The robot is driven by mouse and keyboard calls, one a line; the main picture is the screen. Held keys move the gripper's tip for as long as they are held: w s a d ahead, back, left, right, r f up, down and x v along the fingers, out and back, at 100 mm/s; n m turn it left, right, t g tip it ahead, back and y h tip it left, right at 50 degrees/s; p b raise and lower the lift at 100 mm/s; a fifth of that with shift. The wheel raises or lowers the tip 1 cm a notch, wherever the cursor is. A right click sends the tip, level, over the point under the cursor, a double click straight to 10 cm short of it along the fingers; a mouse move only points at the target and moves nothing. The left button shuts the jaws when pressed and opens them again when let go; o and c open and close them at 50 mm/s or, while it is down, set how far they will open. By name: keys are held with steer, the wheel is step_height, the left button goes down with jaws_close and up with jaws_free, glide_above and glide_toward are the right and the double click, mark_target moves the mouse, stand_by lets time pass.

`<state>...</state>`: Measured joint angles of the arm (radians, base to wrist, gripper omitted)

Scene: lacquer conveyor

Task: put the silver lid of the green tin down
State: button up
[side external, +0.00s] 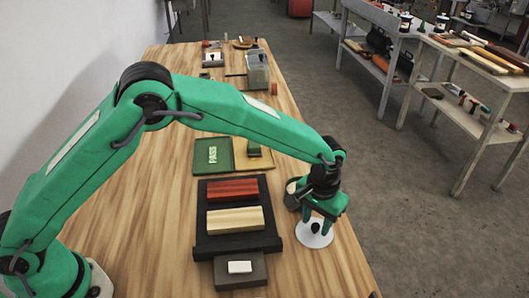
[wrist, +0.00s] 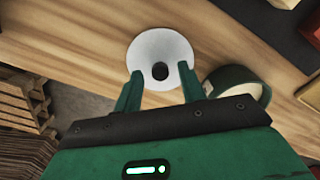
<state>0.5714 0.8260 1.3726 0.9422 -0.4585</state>
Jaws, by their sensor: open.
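The silver lid (side external: 314,239) is a pale round disc with a black knob. It appears to lie flat on the wooden table near its right edge. The lid also shows in the wrist view (wrist: 147,50), with bare wood around it. My gripper (side external: 318,220) is above the lid with its fingers pointing down. In the wrist view my gripper (wrist: 160,72) is open, one finger to each side of the knob, with gaps between. The green tin (wrist: 243,78) stands beside the lid with a pale inside showing. The tin (side external: 291,196) is partly hidden behind my gripper in the side view.
A black tray (side external: 204,222) holds a red block (side external: 232,189) and a cream block (side external: 235,219). A dark box with a white piece (side external: 240,267) is at its near end. A green PASS mat (side external: 212,155) lies beyond. Bare wood is nearer the front.

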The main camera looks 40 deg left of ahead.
mark_target(316, 225)
step_height(316, 225, up, 11)
stand_by(0.5)
stand_by(0.3)
steer(key=s+a+r+t, duration=0.1)
steer(key=s+a+r, duration=0.3)
steer(key=a+r, duration=0.4)
steer(key=s+a+r+t, duration=0.1)
steer(key=s+a+r, duration=0.35)
steer(key=a, duration=0.55)
steer(key=s+a+n+t, duration=0.1)
steer(key=s+a+t, duration=0.2)
steer(key=s+a, duration=0.9)
steer(key=s, duration=0.4)
steer(key=shift+s+a+f+t, duration=0.2)
steer(key=shift+f+t, duration=0.1)
steer(key=shift+f, duration=0.1)
